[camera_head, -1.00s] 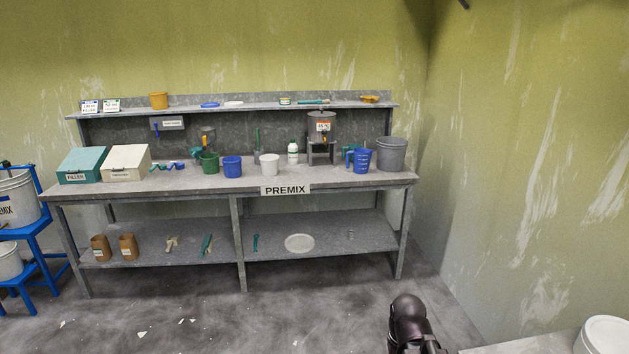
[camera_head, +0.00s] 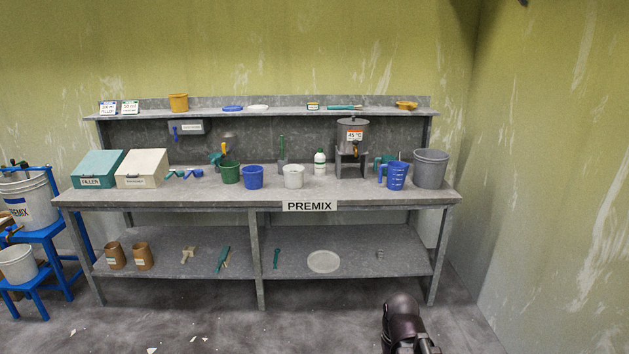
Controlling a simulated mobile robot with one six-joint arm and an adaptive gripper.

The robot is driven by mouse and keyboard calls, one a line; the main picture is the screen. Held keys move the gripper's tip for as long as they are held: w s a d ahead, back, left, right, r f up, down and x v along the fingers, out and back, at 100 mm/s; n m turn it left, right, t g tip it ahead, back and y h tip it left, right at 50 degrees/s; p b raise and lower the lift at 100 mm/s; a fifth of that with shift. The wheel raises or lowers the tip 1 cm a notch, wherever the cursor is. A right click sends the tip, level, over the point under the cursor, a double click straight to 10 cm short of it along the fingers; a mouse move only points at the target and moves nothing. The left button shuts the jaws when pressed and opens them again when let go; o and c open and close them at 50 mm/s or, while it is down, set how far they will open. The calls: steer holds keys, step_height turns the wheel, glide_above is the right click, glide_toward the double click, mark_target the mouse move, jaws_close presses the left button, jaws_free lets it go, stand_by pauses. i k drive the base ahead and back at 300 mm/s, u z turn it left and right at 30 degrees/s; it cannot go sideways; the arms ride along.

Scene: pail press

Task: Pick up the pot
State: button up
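Several pot-like vessels stand on the grey bench (camera_head: 130,198) marked PREMIX, and I cannot tell which one is the pot. From left to right they are a green pot (camera_head: 230,173), a blue pot (camera_head: 253,178) and a white pot (camera_head: 293,177), all upright. A grey vessel (camera_head: 352,135) with a "45 °C" label sits on a small stand. A blue measuring jug (camera_head: 396,177) and a grey bucket (camera_head: 430,171) stand at the right end. A dark part of my arm shows at the bottom right, away from the bench; my gripper is not in view.
A teal FILLER box (camera_head: 98,168) and a cream box (camera_head: 141,168) stand at the bench's left. A white bottle (camera_head: 320,164) stands beside the white pot. Blue stands (camera_head: 62,234) hold buckets at far left. Floor before the bench looks mostly clear.

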mark_target(293, 173)
steer(key=u, duration=0.3)
steer(key=i, duration=1.55)
steer(key=u, duration=0.6)
steer(key=i, duration=1.7)
steer(key=u, duration=0.25)
